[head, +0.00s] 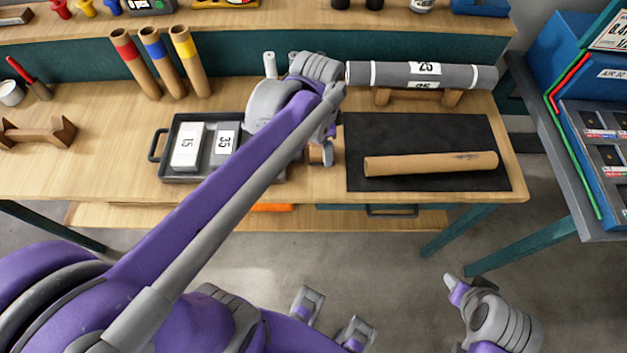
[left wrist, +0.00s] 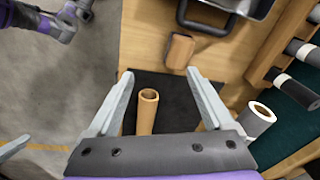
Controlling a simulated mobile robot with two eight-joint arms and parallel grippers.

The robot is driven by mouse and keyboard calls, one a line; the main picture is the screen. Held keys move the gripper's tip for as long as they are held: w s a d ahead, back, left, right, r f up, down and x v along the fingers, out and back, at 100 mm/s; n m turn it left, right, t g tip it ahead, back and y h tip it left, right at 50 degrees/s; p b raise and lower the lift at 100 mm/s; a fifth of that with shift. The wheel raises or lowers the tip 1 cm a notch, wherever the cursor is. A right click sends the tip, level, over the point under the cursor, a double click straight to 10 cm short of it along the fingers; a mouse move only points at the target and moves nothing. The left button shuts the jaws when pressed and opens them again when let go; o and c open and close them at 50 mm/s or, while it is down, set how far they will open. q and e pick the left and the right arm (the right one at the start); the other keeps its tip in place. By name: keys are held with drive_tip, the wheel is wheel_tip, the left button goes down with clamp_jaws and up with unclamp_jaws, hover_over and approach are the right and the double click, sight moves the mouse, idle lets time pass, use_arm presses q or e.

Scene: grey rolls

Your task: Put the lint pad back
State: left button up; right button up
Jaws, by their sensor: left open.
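The small brown block (left wrist: 180,50), which looks like the lint pad, lies on the bare wood between the dark tray and the black mat in the left wrist view. In the head view its brown side (head: 315,154) shows only partly behind my left gripper. My left gripper (head: 327,150) is over the gap between tray and mat. In the left wrist view its fingers (left wrist: 160,77) are spread and empty, with the block just beyond the tips.
The dark tray (head: 160,175) holds grey weights marked 15 and 35. The black mat (head: 430,130) carries a brown tube (head: 430,164). A grey roll (head: 455,76) marked 25 rests on a wooden cradle behind.

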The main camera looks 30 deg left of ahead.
use_arm(q)
drive_tip(key=s+d+f+n+t, duration=0.1)
drive_tip(key=s+d+f+n, duration=0.1)
drive_tip(key=s+n, duration=0.2)
drive_tip(key=s+d+f+n+t, duration=0.2)
drive_tip(key=s+f+n, duration=0.1)
drive_tip(key=s, duration=0.4)
drive_tip(key=shift+s+f+n+t, duration=0.2)
drive_tip(key=shift+f+n+t, duration=0.15)
drive_tip(key=shift+n, duration=0.15)
